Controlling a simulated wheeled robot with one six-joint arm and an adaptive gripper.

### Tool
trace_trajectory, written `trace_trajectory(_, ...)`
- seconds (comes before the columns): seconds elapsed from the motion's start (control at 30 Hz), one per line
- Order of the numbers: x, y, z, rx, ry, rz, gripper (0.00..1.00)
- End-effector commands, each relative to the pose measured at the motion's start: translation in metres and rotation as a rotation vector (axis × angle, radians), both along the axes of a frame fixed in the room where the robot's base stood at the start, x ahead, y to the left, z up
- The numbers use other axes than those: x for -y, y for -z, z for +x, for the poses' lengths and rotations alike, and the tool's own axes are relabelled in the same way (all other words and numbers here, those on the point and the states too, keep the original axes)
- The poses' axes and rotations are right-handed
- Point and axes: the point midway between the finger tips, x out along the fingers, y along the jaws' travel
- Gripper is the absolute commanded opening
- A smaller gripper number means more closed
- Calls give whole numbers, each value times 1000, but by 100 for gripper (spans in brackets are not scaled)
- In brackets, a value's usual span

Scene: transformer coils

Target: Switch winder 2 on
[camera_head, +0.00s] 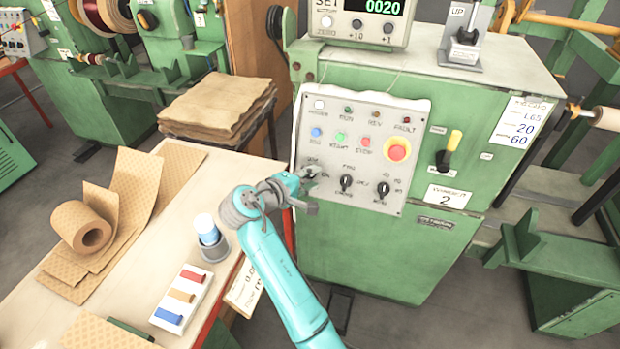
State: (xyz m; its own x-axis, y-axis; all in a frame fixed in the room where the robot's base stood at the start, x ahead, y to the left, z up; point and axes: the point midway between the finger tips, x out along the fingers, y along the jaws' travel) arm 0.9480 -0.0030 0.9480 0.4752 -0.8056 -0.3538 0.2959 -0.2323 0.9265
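Winder 2 is a green cabinet (385,262) with a "2" label plate (447,196) on its front. Its pale control panel (325,225) carries a blue button (316,132), a green START button (340,137), a red STOP button (365,142) and a red emergency stop (397,150) on yellow. Black rotary switches sit below: a middle one (346,183), a right one (383,189), and a left one (311,171) partly hidden by my gripper. A yellow-handled lever (452,146) sits right of the panel. My gripper (308,190) is at the left switch; contact and finger opening are unclear.
A counter (362,22) reading 0020 stands on the cabinet, beside an UP/down lever unit (465,38). A workbench (150,243) at left holds a paper roll (83,228), a cup-held white-and-blue item (208,232) and a colored-strip tray (183,298). Floor shows below the cabinet.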

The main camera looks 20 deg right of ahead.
Motion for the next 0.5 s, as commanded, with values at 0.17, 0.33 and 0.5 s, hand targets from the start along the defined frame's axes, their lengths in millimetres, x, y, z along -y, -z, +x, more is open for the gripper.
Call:
trace_trajectory(0.17, -15, -7, -8, 3, -3, 0, 36)
trace_trajectory(0.33, -42, -18, -23, 3, -4, 1, 36)
trace_trajectory(0.5, -69, -29, -39, 1, -5, 0, 36)
